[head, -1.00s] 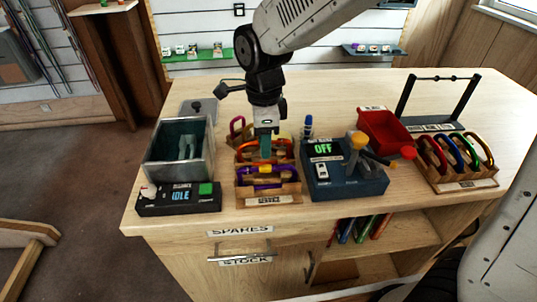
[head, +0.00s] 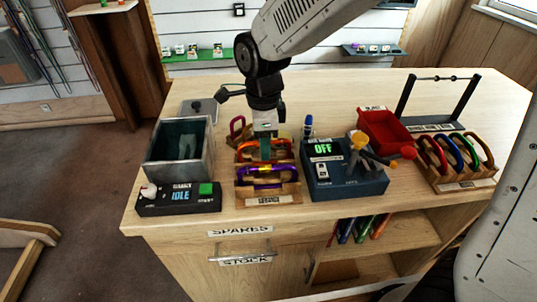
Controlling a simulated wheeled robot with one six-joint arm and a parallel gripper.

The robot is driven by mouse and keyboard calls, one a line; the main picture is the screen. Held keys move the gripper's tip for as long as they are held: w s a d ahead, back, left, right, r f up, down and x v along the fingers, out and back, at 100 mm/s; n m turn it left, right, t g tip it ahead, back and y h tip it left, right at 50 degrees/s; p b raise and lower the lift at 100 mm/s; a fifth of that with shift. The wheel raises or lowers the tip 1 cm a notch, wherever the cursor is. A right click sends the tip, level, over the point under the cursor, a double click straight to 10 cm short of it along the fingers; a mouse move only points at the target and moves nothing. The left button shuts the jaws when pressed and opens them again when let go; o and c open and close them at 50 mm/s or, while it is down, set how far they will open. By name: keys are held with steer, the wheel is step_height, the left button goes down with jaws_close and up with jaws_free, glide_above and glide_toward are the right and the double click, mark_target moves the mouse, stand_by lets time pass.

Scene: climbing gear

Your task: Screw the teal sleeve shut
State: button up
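My gripper (head: 265,155) points down over the wooden rack (head: 268,200) at the middle front of the bench. A teal part shows at its lower end; I cannot tell whether this is the sleeve or my fingers. An orange-red carabiner (head: 249,149) lies behind and around that teal part. A purple carabiner (head: 281,171) with a small yellow part lies at the front of the rack. The fingertips are too small and partly hidden among the carabiners, so their opening and any contact are unclear.
A grey tank (head: 152,173) with a panel reading IDLE stands left of the rack. A dark tester (head: 345,187) reading OFF, with an orange-topped lever, stands close on the right. A red bin (head: 383,130), a carabiner rack (head: 462,186) and a black frame (head: 402,97) stand further right.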

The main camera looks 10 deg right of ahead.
steer(key=shift+w, duration=0.35)
steer(key=shift+r, duration=0.25)
steer(key=shift+r, duration=1.2)
steer(key=shift+s, duration=0.1)
steer(key=shift+s, duration=0.65)
steer(key=shift+f, duration=0.1)
